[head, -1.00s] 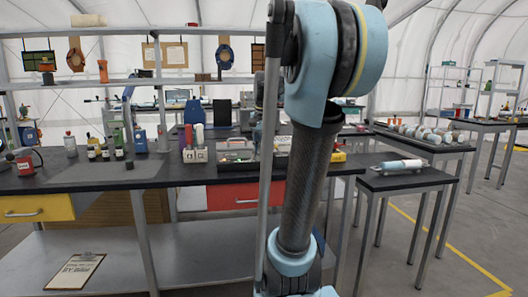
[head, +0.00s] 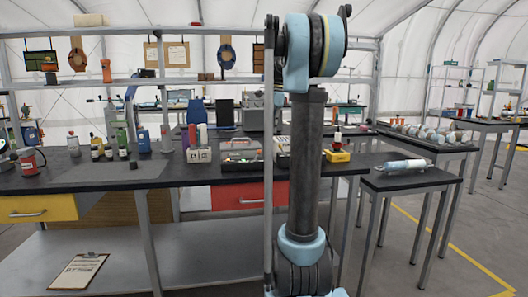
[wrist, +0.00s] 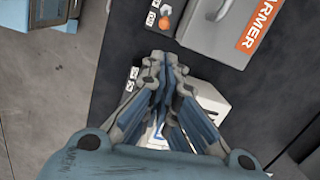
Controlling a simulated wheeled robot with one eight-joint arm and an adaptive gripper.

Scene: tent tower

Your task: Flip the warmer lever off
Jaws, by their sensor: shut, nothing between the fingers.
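The warmer (wrist: 215,28) is a grey box with an orange label reading "ARMER" at the upper right of the wrist view. A small orange knob or lever tip (wrist: 166,10) shows beside it at the top edge, next to white icon labels on a dark surface; its full shape and position are unclear. My gripper (wrist: 164,62) is shut and empty, with its fingertips below the orange part in the picture and apart from it. In the head view my gripper is not visible.
A white box (wrist: 212,100) lies partly behind my fingers in the wrist view. In the head view the long dark bench carries bottles, a white rack (head: 199,154), an open tray (head: 241,160) and a yellow item (head: 337,156). A side table (head: 410,178) stands at right.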

